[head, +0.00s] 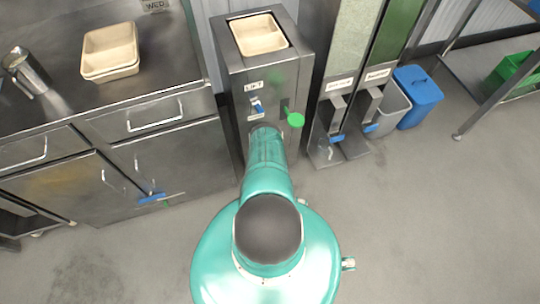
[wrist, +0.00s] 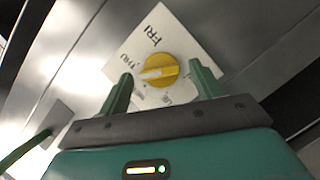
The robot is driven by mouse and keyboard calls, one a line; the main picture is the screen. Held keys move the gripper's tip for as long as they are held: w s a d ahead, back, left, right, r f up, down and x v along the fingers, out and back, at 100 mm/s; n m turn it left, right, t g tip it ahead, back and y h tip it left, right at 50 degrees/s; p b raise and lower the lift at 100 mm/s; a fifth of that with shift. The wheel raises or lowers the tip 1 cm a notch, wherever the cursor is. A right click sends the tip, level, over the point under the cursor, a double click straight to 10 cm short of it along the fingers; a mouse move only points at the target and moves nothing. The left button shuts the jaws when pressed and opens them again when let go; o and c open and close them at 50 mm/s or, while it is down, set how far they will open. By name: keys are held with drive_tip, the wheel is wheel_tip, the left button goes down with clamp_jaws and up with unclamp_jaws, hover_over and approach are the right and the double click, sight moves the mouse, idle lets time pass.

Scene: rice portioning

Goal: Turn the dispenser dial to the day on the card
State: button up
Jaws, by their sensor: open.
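The yellow dial (wrist: 160,70) sits on a white plate (wrist: 192,45) in the wrist view. The plate reads FRI at the top and THU at the left; other marks are partly hidden. The dial's white pointer faces left, just below THU. My gripper (wrist: 160,80) is open, with its green fingers apart on either side of the dial's lower part; contact cannot be told. The steel dispenser (head: 236,75) stands ahead in the head view, with my arm reaching its front. The card (head: 155,5) at the top edge appears to read WED.
Stacked beige trays (head: 110,72) and a metal cup (head: 36,77) stand on the left counter. Tall dispensers, a grey bin and a blue bin (head: 418,97) are at right.

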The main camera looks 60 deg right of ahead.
drive_tip(key=v, duration=1.3)
drive_tip(key=shift+a, duration=0.25)
drive_tip(key=shift+c, duration=0.4)
